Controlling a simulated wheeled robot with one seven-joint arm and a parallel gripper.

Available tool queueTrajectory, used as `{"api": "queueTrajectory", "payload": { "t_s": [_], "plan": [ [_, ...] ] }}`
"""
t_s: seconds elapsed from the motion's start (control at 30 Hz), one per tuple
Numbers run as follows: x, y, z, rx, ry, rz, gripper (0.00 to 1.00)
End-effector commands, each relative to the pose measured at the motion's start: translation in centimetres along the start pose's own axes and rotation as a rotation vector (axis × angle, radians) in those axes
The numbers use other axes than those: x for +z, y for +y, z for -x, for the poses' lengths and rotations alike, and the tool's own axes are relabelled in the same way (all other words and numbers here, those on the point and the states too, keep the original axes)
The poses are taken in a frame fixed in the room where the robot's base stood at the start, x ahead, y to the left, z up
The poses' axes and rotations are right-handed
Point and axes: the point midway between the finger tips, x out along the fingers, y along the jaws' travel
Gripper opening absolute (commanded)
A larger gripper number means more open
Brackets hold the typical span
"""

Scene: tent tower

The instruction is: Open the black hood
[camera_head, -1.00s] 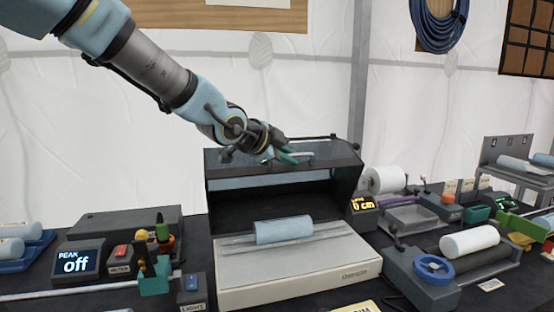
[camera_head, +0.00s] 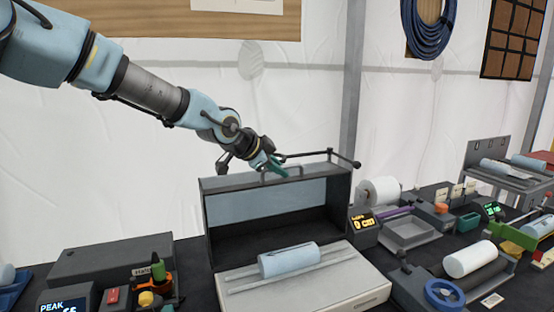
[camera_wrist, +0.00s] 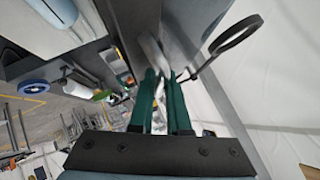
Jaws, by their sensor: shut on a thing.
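The black hood (camera_head: 339,205) stands raised behind a white device base (camera_head: 300,295), its front open. A bluish window panel shows in it. A light blue cylinder (camera_head: 289,260) lies on rails on the base below the hood, uncovered. My gripper (camera_head: 275,168) is at the hood's upper edge, its green fingers shut on the hood's grey handle (camera_head: 293,170). In the wrist view the green fingers (camera_wrist: 165,78) close around the grey handle (camera_wrist: 152,52). Part of the handle is hidden by the fingers.
To the right are a grey device with a blue handwheel (camera_head: 444,293), a white cylinder (camera_head: 470,260), a grey tray (camera_head: 409,232) and a white roll (camera_head: 378,191). To the left are a dark box (camera_head: 110,257) and a red button (camera_head: 112,296). White tent wall stands behind.

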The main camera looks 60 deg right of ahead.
Motion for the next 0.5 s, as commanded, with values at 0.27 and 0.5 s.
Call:
{"api": "queueTrajectory", "payload": {
  "t_s": [0.27,0.5],
  "plan": [
    [0.24,-0.67,-0.5,0.048,-0.001,0.048,0.0],
    [0.36,-0.67,-0.7,0.056,-0.001,0.056,0.0]
  ]
}}
